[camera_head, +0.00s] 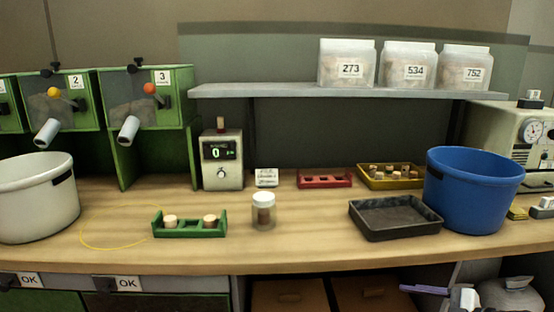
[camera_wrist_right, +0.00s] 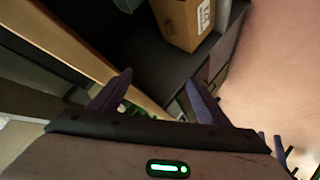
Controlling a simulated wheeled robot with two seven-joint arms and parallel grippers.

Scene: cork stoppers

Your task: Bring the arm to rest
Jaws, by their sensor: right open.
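My right gripper (camera_wrist_right: 158,92) is open and empty in the right wrist view, its two purple fingers spread apart. In the head view part of my right gripper (camera_head: 430,290) shows at the bottom right, below the front edge of the workbench (camera_head: 330,254). It is clear of everything on the bench top. My left gripper is in neither view.
On the bench stand a green rack (camera_head: 190,231) with two corks, a lidded jar (camera_head: 263,214), a black tray (camera_head: 392,232), a blue bucket (camera_head: 470,195) and a white bucket (camera_head: 35,205). A cardboard box (camera_wrist_right: 180,20) shows in the wrist view.

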